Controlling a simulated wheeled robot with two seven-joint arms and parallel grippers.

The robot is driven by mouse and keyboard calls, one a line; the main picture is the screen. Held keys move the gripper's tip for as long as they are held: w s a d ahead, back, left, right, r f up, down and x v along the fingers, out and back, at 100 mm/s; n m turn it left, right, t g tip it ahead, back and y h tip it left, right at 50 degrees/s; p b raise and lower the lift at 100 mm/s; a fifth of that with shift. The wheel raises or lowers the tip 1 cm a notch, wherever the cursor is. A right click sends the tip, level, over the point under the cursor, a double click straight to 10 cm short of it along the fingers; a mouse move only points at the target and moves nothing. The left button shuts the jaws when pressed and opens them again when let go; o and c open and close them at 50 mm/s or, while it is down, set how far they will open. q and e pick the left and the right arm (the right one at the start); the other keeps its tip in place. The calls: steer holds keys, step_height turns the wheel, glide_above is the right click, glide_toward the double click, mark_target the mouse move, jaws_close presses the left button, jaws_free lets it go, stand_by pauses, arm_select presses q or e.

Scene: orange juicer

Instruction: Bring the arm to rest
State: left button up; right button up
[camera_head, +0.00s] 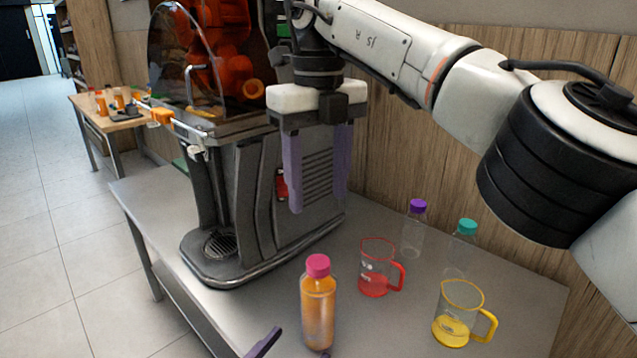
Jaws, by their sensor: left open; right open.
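My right gripper (316,175) hangs from the arm that comes in from the right. Its two purple fingers point down, apart and empty, in front of the juicer's side. The orange juicer (262,185) stands on the grey table (395,335). A bottle of orange juice with a pink cap (318,305) stands upright at the table's front.
A red measuring cup (377,268) and a yellow one (459,315) stand right of the bottle. Clear bottles with a purple cap (417,206) and a teal cap (467,227) stand behind them. A wooden side table (95,110) with small items is at the far left.

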arm_select(q)
steer(key=shift+v, duration=0.85)
